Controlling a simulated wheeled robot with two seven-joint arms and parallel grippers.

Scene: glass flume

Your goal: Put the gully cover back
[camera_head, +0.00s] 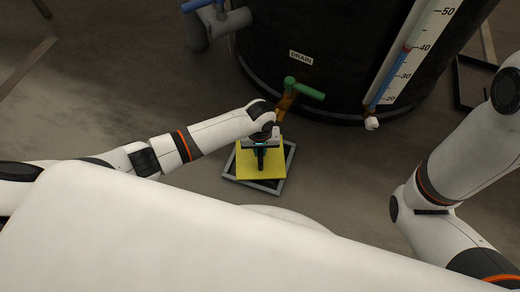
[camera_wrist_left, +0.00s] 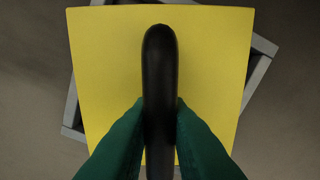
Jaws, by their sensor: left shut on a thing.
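The gully cover (camera_head: 247,169) is a yellow square plate with a black bar handle on top. In the left wrist view the cover (camera_wrist_left: 105,65) fills the middle, and its handle (camera_wrist_left: 160,60) runs up the picture. My left gripper (camera_head: 261,150) is shut on the handle; its green fingers (camera_wrist_left: 160,125) press on both sides of it. The cover is over the grey square gully frame (camera_head: 234,180) and turned at an angle to it, so frame corners show past its edges. I cannot tell how high the cover is above the frame. My right gripper is out of view.
A large black tank (camera_head: 315,60) stands behind the gully, with a label reading DRAIN (camera_head: 301,58). Its drain tap with a green handle (camera_head: 305,88) sticks out close behind my left gripper. A level gauge (camera_head: 408,60) is on the tank's right. Bare floor (camera_head: 335,165) lies right of the gully.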

